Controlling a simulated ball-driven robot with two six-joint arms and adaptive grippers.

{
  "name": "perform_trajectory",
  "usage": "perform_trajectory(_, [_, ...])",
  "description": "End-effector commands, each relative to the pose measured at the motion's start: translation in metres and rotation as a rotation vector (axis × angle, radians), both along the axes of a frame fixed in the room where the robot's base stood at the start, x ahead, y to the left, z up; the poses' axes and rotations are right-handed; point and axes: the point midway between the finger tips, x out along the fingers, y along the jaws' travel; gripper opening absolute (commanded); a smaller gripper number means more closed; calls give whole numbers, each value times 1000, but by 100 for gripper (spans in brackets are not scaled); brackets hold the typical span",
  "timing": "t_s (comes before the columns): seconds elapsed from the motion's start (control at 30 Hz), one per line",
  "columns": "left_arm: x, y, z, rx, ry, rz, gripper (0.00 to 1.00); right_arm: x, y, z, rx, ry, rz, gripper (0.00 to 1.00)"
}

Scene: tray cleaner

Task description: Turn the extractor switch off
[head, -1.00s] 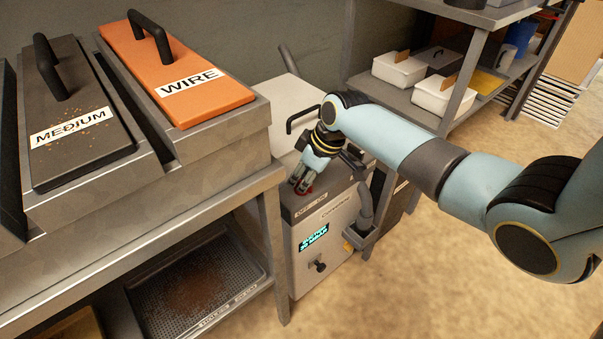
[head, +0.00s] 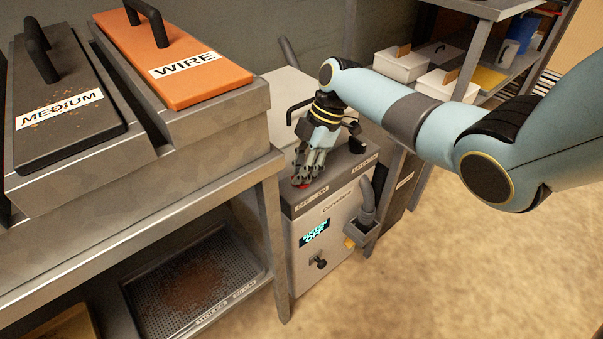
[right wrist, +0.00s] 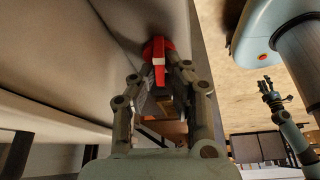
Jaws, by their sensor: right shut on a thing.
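The extractor is a grey cabinet (head: 312,272) with a red rotary switch (head: 303,186) on its top, beside an "OFF – ON" label (head: 311,201). My right gripper (head: 302,179) points down and is shut on the red switch. In the right wrist view the fingertips (right wrist: 161,72) sit on either side of the switch's red handle (right wrist: 159,73). The fingers partly hide the switch in the head view. The cyan display (head: 315,234) on the front seems to read "OFF" on its lower line. My left gripper (right wrist: 268,87) shows small in the right wrist view; its jaws are unclear.
A metal bench (head: 225,184) with orange "WIRE" (head: 205,85) and dark "MEDIUM" (head: 75,125) lids stands left of the cabinet. A perforated tray (head: 160,318) lies below. A shelf with white boxes (head: 401,67) stands behind. Floor is free at right.

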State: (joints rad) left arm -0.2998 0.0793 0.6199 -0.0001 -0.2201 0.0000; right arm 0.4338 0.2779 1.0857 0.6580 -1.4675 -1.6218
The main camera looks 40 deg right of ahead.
Motion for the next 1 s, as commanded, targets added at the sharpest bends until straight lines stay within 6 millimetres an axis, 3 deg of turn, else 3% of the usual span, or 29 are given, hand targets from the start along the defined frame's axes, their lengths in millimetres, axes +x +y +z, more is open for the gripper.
perform_trajectory(0.4, [-4, 0, -10, 0, 6, -1, 40, 0, 0, -1, -1, -1, 189, 0])
perform_trajectory(0.97, [-2, 1, -10, 1, 5, -1, 40, 0, 0, 0, -2, 0, 217, 0])
perform_trajectory(1.0, [-2, 1, -10, 1, 5, -1, 40, 0, 0, 0, -2, -1, 217, 14])
